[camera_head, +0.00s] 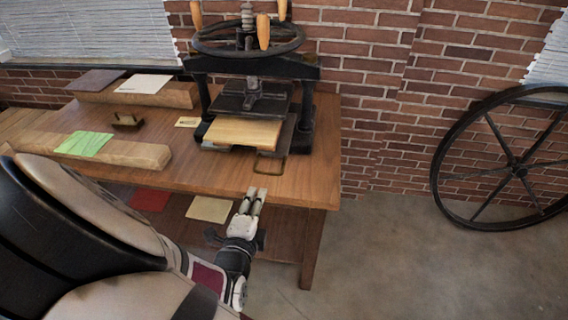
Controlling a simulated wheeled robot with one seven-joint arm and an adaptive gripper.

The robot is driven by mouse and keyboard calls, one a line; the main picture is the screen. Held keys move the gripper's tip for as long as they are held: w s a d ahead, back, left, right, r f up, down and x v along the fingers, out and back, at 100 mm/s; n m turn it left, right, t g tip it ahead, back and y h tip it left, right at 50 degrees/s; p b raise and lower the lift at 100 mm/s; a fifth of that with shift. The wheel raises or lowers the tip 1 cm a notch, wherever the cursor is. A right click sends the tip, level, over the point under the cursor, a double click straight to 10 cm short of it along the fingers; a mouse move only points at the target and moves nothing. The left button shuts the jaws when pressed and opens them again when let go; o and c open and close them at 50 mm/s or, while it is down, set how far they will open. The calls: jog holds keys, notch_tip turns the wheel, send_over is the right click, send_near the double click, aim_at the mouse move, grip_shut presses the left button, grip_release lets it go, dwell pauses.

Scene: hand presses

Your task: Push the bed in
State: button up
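A black hand press (309,95) stands at the back of the wooden table, with a spoked wheel with wooden handles on top. Its bed (277,160) sticks out at the front, under the press plate, and ends in a loop handle (270,178) near the table's front edge. A light wooden board (243,132) lies on the bed. My gripper (257,194) is in front of the table edge, just below the handle in the picture and apart from it. Its two pale fingers lie close together with a thin dark gap between them; whether they are shut is unclear.
The wooden table (320,180) carries a beam with green paper (84,143), another beam with white paper (143,84), a small brown block (127,120) and a small card (187,122). A brick wall stands behind. A large wheel (510,160) leans at right; the floor between is clear.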

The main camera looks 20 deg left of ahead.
aim_at(268, 173)
jog(key=x, duration=1.3)
jog(key=shift+w+f+b, duration=0.15)
jog(key=shift+w+b, duration=0.2)
jog(key=shift+b, duration=0.05)
grip_shut()
